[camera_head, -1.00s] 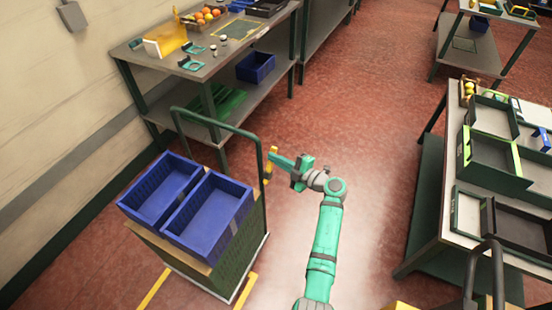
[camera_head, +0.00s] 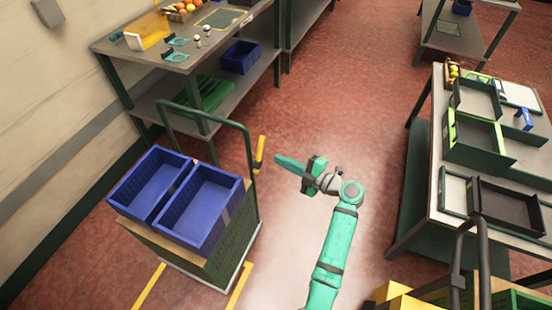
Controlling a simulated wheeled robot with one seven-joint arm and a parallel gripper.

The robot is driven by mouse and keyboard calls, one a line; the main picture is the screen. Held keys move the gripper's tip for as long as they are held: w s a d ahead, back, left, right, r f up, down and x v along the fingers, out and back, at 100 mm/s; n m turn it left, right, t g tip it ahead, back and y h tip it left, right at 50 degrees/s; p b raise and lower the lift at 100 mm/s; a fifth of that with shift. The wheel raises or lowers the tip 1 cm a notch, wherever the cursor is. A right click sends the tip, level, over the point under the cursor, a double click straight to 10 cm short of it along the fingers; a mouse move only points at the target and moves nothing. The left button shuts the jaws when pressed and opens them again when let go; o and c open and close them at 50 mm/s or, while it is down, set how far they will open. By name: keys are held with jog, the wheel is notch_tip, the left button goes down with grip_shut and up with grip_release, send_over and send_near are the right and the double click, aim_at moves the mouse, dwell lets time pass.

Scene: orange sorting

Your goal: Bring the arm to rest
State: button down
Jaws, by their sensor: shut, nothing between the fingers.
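My green arm reaches up from the bottom edge of the head view and bends left at its wrist joint. My gripper (camera_head: 277,158) is at the end of it, pointing left, with its fingers shut and nothing seen between them. It is over the open red floor, to the right of the cart's green handle. A yellow piece (camera_head: 260,153) shows just left of the fingertips, by the handle; I cannot tell whether it stands nearer or farther than the gripper.
A cart with two empty blue crates (camera_head: 205,212) stands at left. A workbench (camera_head: 160,62) with oranges (camera_head: 183,9) is behind it. A table (camera_head: 437,150) with dark trays (camera_head: 478,138) stands at right. The red floor (camera_head: 330,100) between them is clear.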

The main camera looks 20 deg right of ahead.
jog(key=shift+s, duration=0.15)
dwell(0.3)
jog(key=s+a+r+m+t, duration=0.1)
jog(key=s+a+m+t, duration=0.1)
jog(key=s+a, duration=0.35)
jog(key=s+a+m+t+h, duration=0.1)
jog(key=s+a+m+t, duration=0.2)
jog(key=a, duration=0.6)
jog(key=s+a+r+m+t, duration=0.15)
jog(key=s+a, duration=0.25)
jog(key=a, duration=0.4)
jog(key=s+a+f+m+g+h, duration=0.1)
jog(key=s+m, duration=0.5)
jog(key=s, duration=0.8)
jog(key=s+a+f+m+g+h, duration=0.1)
jog(key=s+a+m+g+h, duration=0.2)
jog(key=s, duration=1)
jog(key=m+g+h, duration=0.2)
jog(key=m+h, duration=0.1)
jog(key=shift+s+m, duration=0.35)
